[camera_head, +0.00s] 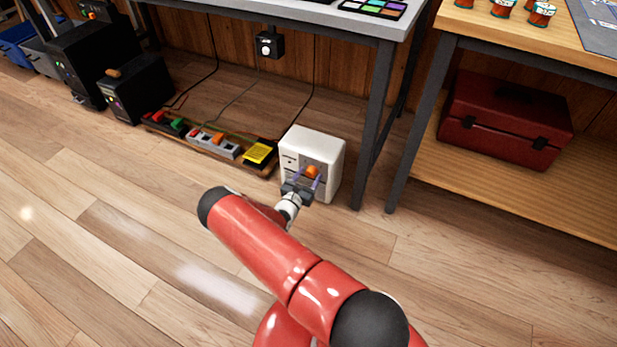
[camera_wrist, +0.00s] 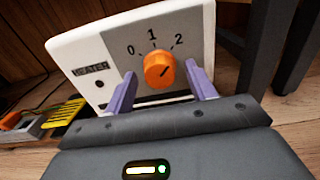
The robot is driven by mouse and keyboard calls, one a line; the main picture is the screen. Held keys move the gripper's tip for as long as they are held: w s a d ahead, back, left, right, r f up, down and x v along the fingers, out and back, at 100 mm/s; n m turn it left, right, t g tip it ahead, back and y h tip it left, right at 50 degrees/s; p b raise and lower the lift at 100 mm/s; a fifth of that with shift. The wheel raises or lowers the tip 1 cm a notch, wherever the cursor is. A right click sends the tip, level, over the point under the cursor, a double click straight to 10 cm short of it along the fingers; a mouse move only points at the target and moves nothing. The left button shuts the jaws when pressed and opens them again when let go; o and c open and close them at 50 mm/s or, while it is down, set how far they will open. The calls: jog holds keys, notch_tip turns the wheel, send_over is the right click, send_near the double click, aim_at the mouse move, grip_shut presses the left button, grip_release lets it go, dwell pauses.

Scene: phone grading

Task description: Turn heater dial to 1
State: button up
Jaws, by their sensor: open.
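The heater is a white box (camera_head: 318,146) on the floor under the grey table. Its front also shows in the wrist view (camera_wrist: 80,57), with a label reading heater. An orange dial (camera_wrist: 159,70) sits on its grey panel, with 0, 1 and 2 printed around its top. A dark line on the dial seems to slant up and right, toward the 2 side. The dial also shows in the head view (camera_head: 312,171). My gripper (camera_head: 306,180) is open in front of the heater. Its purple fingers (camera_wrist: 161,72) stand left and right of the dial, apparently with gaps.
Power strips and a yellow item (camera_head: 260,154) lie on a wooden board left of the heater. A table leg (camera_head: 372,125) stands close on its right. A red toolbox (camera_head: 507,118) is on the shelf at right. The floor in front is clear.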

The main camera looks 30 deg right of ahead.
jog(key=shift+w+d, duration=0.1)
jog(key=shift+d, duration=0.05)
jog(key=shift+c, duration=0.5)
jog(key=c, duration=0.9)
jog(key=n+b, duration=0.2)
jog(key=n, duration=0.2)
jog(key=shift+f, duration=0.1)
jog(key=shift+n+b, duration=0.45)
jog(key=shift+n, duration=1.95)
